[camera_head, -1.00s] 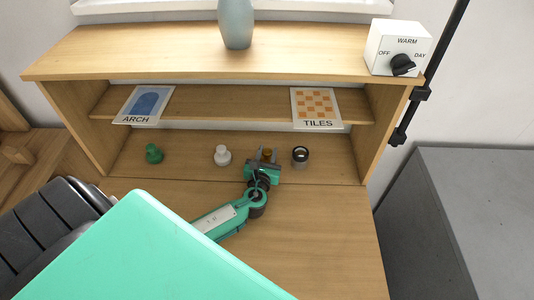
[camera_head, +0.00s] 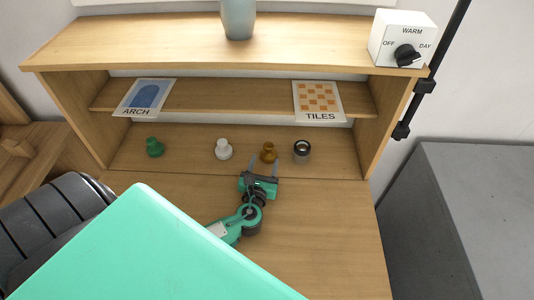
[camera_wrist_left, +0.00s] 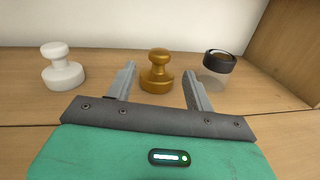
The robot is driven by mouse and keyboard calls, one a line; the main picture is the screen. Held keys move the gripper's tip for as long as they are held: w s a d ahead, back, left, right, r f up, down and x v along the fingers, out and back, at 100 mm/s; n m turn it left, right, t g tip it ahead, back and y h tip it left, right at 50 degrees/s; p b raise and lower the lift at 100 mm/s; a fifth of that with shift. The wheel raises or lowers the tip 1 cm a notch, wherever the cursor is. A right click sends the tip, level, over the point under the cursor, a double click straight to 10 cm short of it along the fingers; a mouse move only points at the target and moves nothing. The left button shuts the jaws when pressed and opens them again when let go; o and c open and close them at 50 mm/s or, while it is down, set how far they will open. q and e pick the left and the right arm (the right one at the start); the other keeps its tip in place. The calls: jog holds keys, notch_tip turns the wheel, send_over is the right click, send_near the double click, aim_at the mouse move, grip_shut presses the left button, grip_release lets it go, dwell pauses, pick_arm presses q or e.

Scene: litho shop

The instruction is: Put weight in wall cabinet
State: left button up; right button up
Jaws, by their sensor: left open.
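A brass-coloured knobbed weight (camera_head: 268,152) stands upright on the desk under the shelf. In the left wrist view the weight (camera_wrist_left: 157,75) shows between the two grey fingers, a little beyond or at their tips. My left gripper (camera_head: 263,164) is open and empty, its fingers pointing at the weight from the front; its jaws (camera_wrist_left: 160,72) also show in the wrist view. I cannot tell whether a finger touches the weight. No wall cabinet with a door shows in these views. My right gripper is not in view.
A green knobbed piece (camera_head: 155,147), a white one (camera_head: 223,149) and a black-rimmed loupe (camera_head: 302,151) stand in the same row. The shelf (camera_head: 205,97) above holds ARCH (camera_head: 143,97) and TILES (camera_head: 318,100) cards. A vase (camera_head: 238,18) and switch box (camera_head: 402,40) stand on top.

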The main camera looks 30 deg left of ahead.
pick_arm(q)
jog(key=shift+b+v, duration=0.3)
jog(key=shift+v, duration=2)
